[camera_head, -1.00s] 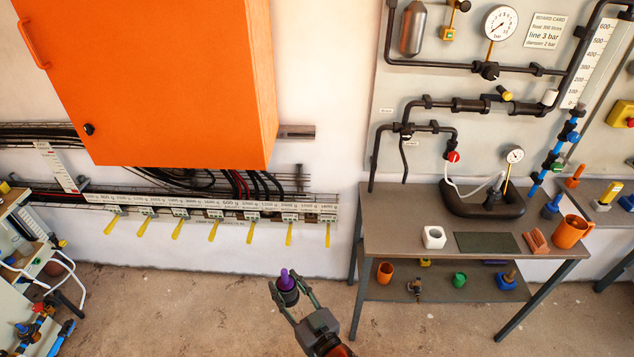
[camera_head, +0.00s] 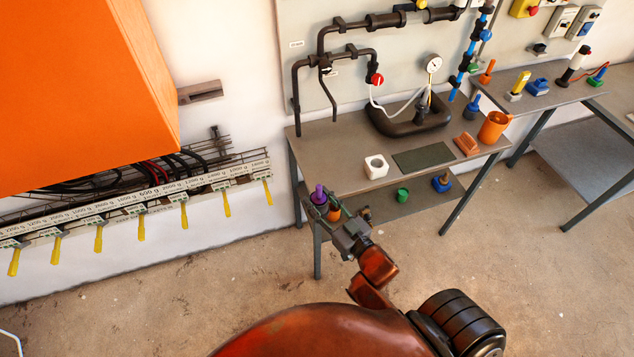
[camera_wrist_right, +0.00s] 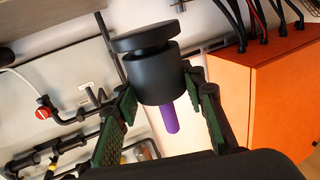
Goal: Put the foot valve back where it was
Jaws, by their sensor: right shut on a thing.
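The foot valve, which I take to be the black round piece with a purple stem (camera_head: 318,194), is in my right gripper (camera_head: 324,209). In the right wrist view its black body (camera_wrist_right: 152,73) sits between the two green-padded fingers of my right gripper (camera_wrist_right: 158,98), with a wide disc at one end and the purple stem at the other. In the head view the purple end points up. The gripper is in front of the near left part of the grey table (camera_head: 328,150). My left gripper is out of view.
A white block with a hole (camera_head: 375,166), a dark green mat (camera_head: 423,158), an orange block (camera_head: 466,144) and an orange mug (camera_head: 494,127) stand on the table. A black tray (camera_head: 385,126) with a gauge is behind. A lower shelf (camera_head: 410,204) holds small items.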

